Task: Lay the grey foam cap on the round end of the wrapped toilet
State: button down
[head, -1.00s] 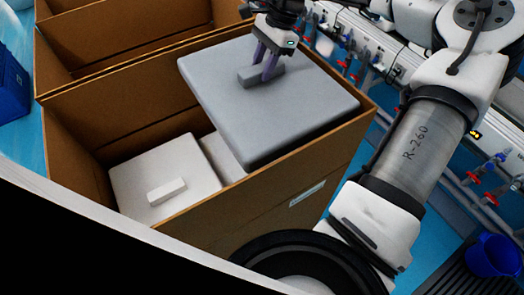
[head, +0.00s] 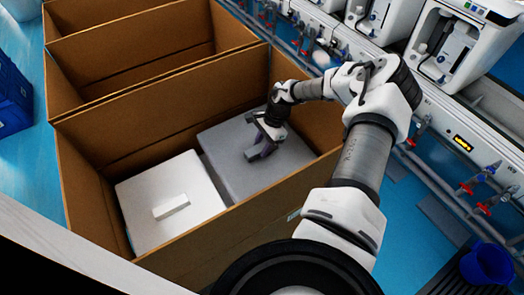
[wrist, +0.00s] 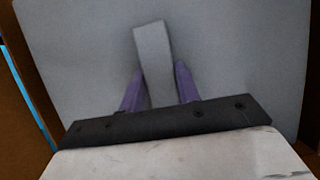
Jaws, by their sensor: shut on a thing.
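The grey foam cap (head: 235,168) is a flat square slab with a small bar handle. It lies inside the right part of a cardboard box, below the rim and roughly level. My gripper (head: 263,146) is shut on the cap's bar handle from above. In the wrist view the handle (wrist: 152,55) stands between the two purple fingers, and the slab (wrist: 75,55) fills most of the picture. No wrapped toilet shows; whatever is under the cap is hidden, so I cannot tell whether the cap rests on it.
A white slab (head: 150,190) with a bar handle lies in the left part of the same cardboard box (head: 200,245). Its walls stand close around the cap. Empty box compartments (head: 150,50) are behind. A machine line with red and blue valves (head: 470,185) runs along the right.

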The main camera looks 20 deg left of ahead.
jog(key=shift+f+p, duration=0.55)
jog(key=shift+f, duration=2.05)
jog(key=shift+f, duration=0.25)
jog(key=c, duration=1)
grip_release()
jog(key=shift+r, duration=0.1)
jog(key=b+v, duration=0.4)
jog(key=v, duration=0.8)
jog(key=shift+w+r, duration=0.1)
jog(key=shift+r, duration=0.1)
